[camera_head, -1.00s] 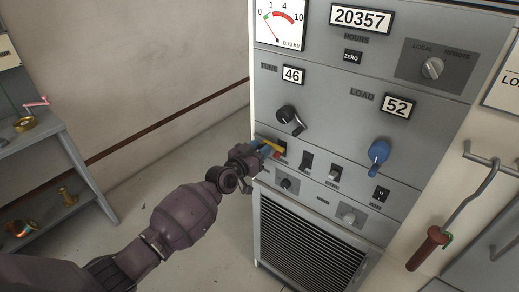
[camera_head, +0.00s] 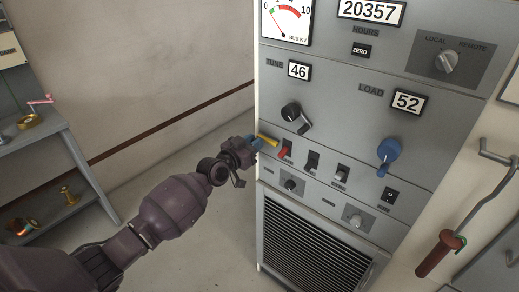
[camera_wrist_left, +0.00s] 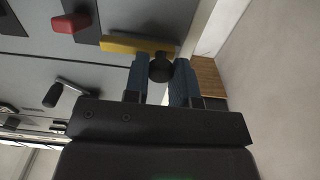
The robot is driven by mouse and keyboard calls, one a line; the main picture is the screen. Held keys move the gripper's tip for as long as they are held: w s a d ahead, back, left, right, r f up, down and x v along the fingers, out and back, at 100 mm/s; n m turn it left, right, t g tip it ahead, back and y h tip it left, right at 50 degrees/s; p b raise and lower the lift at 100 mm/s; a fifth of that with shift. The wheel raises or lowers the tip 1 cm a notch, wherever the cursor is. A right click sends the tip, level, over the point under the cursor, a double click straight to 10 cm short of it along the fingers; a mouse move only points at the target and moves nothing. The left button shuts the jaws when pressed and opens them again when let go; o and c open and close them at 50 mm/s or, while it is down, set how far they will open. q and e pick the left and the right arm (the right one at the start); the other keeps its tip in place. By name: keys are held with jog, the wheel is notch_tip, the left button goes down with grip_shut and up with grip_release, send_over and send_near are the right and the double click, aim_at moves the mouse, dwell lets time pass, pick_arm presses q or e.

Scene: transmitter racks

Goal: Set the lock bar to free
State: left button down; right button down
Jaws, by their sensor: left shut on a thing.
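The lock bar is a yellow bar (camera_head: 267,140) low on the left edge of the grey rack panel, beside a red switch lever (camera_head: 283,153). In the left wrist view the yellow bar (camera_wrist_left: 125,44) has a round black knob (camera_wrist_left: 160,69) at one end. The red lever (camera_wrist_left: 70,23) stands apart from the bar there. My left gripper (camera_head: 256,143) is at the bar's outer end. In the wrist view its blue fingers (camera_wrist_left: 160,82) are shut on the black knob. The fingers partly hide the bar's end. My right gripper is not in view.
The panel carries a black crank (camera_head: 297,117), a blue knob (camera_head: 388,153) and several toggle switches close to the bar. A red-handled hook (camera_head: 437,252) hangs at right. A grey shelf (camera_head: 40,134) stands at left. Open floor lies between shelf and rack.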

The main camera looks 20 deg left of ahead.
pick_arm(q)
jog(key=shift+a, duration=0.2)
jog(key=c, duration=1.2)
grip_release()
jog(key=shift+w+a, duration=0.1)
jog(key=shift+c, duration=0.2)
jog(key=v, duration=1.1)
jog(key=shift+p, duration=0.35)
jog(key=s+f+n+g+y, duration=0.1)
jog(key=s+f+g+y, duration=0.1)
jog(key=s+f, duration=0.8)
jog(key=s+f+n+g+y, duration=0.2)
jog(key=s+f, duration=0.7)
jog(key=s, duration=0.9)
jog(key=shift+d+f+g+y, duration=0.35)
jog(key=shift+g+y, duration=0.35)
jog(key=shift+y, duration=0.5)
